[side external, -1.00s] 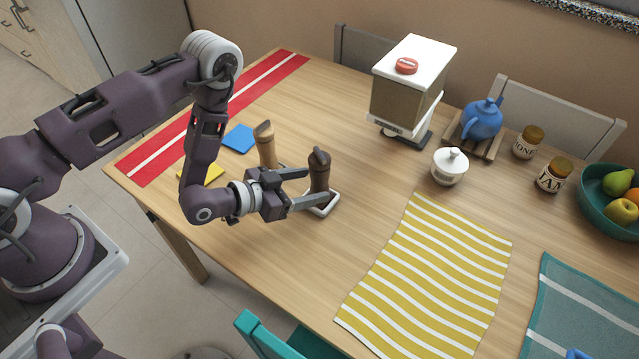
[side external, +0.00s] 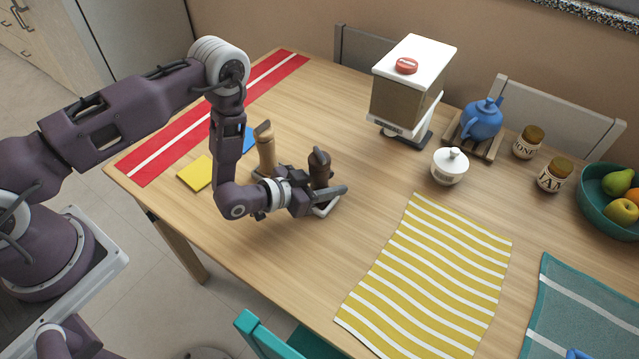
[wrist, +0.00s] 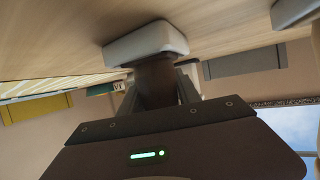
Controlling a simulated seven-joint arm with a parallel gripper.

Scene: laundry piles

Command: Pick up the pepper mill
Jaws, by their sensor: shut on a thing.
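The dark brown pepper mill (side external: 319,165) stands upright on a small white tray (side external: 332,207) near the table's front left. My gripper (side external: 325,190) is shut around the mill's body from the left, with a finger on either side. In the wrist view the dark mill (wrist: 157,80) is between the fingers, and the tray (wrist: 148,43) is at its base. I cannot tell whether the mill is clear of the tray. A lighter wooden mill (side external: 265,150) stands just behind my gripper, to the left.
A dispenser (side external: 405,95) stands at the back, with a white sugar bowl (side external: 449,167) and blue teapot (side external: 483,119) to its right. A yellow striped cloth (side external: 430,275) lies to the right. A yellow square (side external: 195,174) lies left. The table's middle is clear.

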